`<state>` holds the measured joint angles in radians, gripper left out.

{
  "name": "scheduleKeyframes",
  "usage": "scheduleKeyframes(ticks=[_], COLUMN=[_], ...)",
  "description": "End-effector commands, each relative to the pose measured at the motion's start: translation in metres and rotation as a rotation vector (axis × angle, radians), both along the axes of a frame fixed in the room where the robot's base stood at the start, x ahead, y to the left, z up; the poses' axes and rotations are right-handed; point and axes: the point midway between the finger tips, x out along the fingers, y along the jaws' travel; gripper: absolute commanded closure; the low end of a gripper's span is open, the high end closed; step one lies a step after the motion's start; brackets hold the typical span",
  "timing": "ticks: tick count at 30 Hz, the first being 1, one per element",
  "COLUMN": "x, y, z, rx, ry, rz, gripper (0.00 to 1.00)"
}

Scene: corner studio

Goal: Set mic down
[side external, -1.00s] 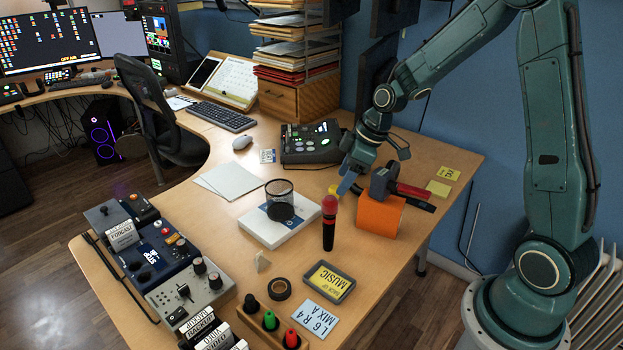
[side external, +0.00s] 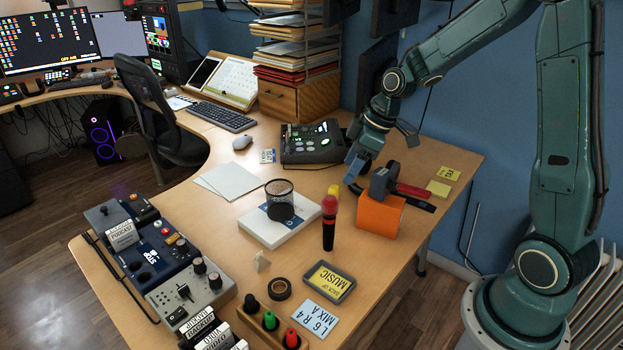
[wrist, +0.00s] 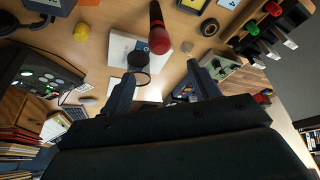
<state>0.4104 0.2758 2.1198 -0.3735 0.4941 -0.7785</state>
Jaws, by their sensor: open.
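The mic (side external: 329,223), with a black body and a red head, stands upright on the desk right of the white box in the side view. In the wrist view the mic (wrist: 158,33) shows at top centre, beyond the fingertips, with its red head towards the camera. My gripper (side external: 351,173) is above the desk, behind the mic and left of the orange block. In the wrist view my gripper (wrist: 163,84) has its two fingers wide apart with nothing between them. The gripper is apart from the mic.
A white box (side external: 263,229) carries a dark mesh cup. A small yellow thing (side external: 334,190) is behind the mic. A black tape roll (side external: 280,289) and a MUSIC case (side external: 330,281) lie in front.

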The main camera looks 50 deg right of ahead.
Motion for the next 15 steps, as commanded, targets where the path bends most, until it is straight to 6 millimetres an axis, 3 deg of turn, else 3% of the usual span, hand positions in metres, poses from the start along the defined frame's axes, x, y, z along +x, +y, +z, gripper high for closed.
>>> scheduleKeyframes(ticks=[8, 15], x=[-0.01, -0.039], y=[0.009, 0.03], z=[0.017, 0.054], rx=[-0.014, -0.039], ry=[0.0, -0.002], rz=[-0.025, -0.104], gripper=[0.39, 0.39])
